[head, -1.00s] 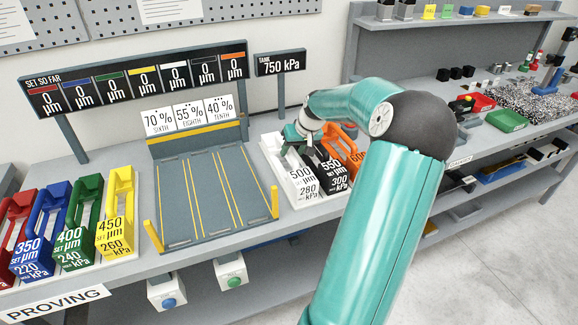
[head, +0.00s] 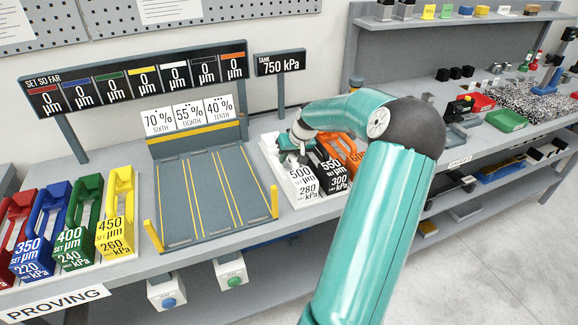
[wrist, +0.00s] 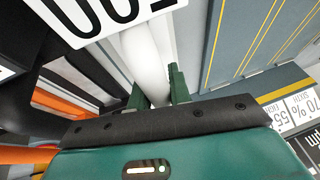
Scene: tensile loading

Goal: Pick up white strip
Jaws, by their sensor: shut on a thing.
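The white strip (head: 301,179) is labelled 500 µm and 280 kPa. It sits in the white tray (head: 270,160), left of the black strip (head: 333,173). My gripper (head: 288,151) is at the strip's far end. In the wrist view, the two green fingers of my gripper (wrist: 160,90) are shut on the white bar of the strip, one on each side. The white strip's label also shows at the top of the wrist view (wrist: 105,15). My gripper hides part of the strip's far end in the head view.
The black strip and an orange strip (head: 352,153) stand close on the right. A grey rack with yellow lines (head: 205,195) lies on the left, with yellow posts at its front corners. Red, blue, green and yellow strips (head: 115,230) stand farther left.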

